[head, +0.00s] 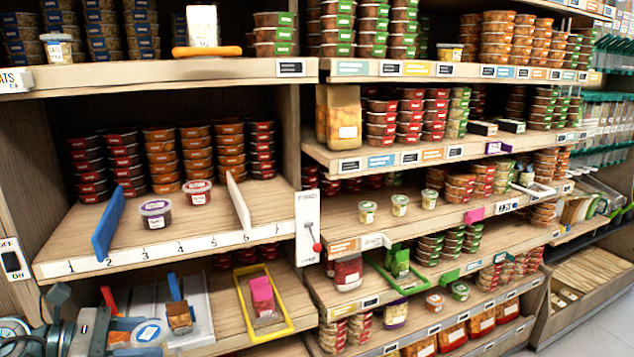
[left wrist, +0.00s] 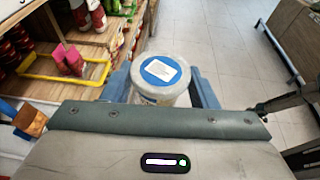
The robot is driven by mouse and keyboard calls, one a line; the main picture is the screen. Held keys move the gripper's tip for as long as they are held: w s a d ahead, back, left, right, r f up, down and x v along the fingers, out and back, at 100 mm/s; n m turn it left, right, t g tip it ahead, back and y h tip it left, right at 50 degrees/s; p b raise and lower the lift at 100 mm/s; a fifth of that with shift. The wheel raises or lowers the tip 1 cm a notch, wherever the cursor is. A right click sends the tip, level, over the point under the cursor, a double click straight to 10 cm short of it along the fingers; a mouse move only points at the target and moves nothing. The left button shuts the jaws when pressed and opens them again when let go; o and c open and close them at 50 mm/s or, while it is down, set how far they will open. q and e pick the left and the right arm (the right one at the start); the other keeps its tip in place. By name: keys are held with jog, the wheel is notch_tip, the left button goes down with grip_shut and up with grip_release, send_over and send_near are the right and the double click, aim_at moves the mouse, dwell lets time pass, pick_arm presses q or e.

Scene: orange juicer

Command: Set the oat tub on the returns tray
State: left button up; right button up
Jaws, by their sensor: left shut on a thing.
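My left gripper (head: 138,330) is at the lower left of the head view, in front of the lower shelf. It is shut on a clear tub with a pale lid and a blue-and-white label (head: 149,333), likely the oat tub. In the left wrist view the same tub (left wrist: 162,72) sits upright between the blue fingers, with open floor beyond. A yellow-rimmed tray (head: 287,328) on the lower shelf holds a pink-topped pack. No tray is readably marked as returns, so I cannot tell which it is. My right gripper does not clearly show.
A numbered shelf (head: 160,252) overhangs the lower one, bearing a blue divider (head: 108,222), a white divider (head: 238,205) and two small tubs. A blue-clipped orange pack (head: 179,316) stands left of the yellow-rimmed tray. A green-rimmed tray (head: 386,281) lies farther right.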

pick_arm(q)
jog(key=shift+n+t+y, duration=0.5)
jog(key=shift+n+t, duration=0.3)
jog(key=shift+t, duration=0.1)
jog(key=a+f, duration=0.1)
jog(key=f, duration=0.4)
jog(key=a+f, duration=0.1)
jog(key=f, duration=0.2)
jog(key=shift+s+a+f, duration=0.15)
jog(key=shift+a+f, duration=0.2)
jog(key=d, duration=0.3)
jog(key=d+f, duration=0.1)
jog(key=d, duration=0.3)
jog(key=d+f+b, duration=0.1)
jog(key=d, duration=0.3)
jog(key=shift+d+f, duration=0.1)
jog(key=shift+d, duration=0.05)
